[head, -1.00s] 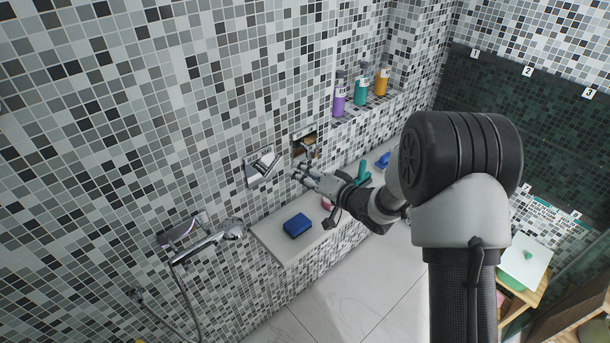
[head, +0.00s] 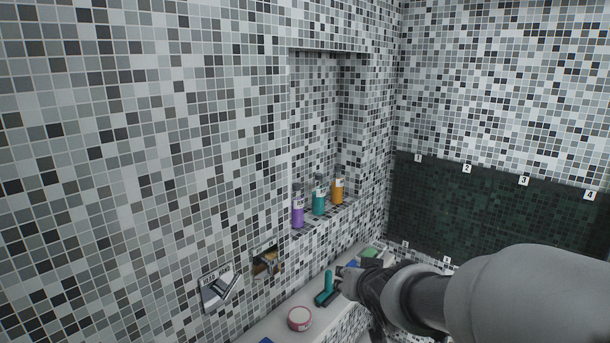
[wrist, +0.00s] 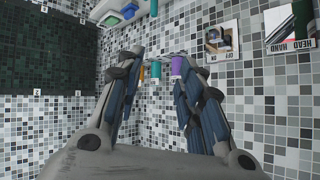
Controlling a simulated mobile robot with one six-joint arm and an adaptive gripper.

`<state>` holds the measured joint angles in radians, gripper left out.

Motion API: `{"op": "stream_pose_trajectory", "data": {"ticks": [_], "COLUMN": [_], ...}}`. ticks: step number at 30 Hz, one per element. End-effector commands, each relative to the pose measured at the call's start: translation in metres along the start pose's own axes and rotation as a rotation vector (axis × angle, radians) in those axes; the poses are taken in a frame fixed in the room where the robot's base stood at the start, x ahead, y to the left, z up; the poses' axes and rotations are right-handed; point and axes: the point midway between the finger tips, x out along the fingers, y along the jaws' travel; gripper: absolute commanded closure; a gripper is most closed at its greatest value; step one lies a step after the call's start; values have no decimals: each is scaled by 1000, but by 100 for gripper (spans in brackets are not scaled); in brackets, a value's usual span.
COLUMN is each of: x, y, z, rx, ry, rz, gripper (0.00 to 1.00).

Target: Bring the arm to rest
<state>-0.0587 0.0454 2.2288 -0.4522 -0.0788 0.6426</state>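My arm reaches in from the lower right of the head view. My gripper (head: 345,283) is small there, over the white ledge near a teal squeegee (head: 326,289); whether it touches anything is hard to tell. In the wrist view my gripper (wrist: 159,65) has its two fingers well apart, with nothing held between them. The purple bottle (wrist: 177,66) and teal bottle (wrist: 156,70) show in the background through the gap.
The purple (head: 298,212), teal (head: 319,200) and orange (head: 338,191) bottles stand in the wall niche. A lever plate (head: 220,290) and a small valve recess (head: 266,262) are on the tiled wall. A pink round tin (head: 300,318) sits on the ledge (head: 268,327).

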Motion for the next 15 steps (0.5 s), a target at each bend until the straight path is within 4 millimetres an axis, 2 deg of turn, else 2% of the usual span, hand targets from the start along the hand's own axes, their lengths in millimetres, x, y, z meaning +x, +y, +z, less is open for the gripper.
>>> {"op": "stream_pose_trajectory", "data": {"ticks": [1, 5, 6, 9, 12, 15], "x": [-24, -84, -102, -144, -180, -206], "y": [15, 44, 50, 61, 63, 61], "z": [9, 48, 64, 107, 150, 184], "rx": [-11, -42, -51, -69, -89, -108], "ry": [-21, -128, -167, -271, -368, -443], "rz": [51, 151, 170, 194, 185, 160], "gripper": [65, 65, 65, 65, 65, 65]}}
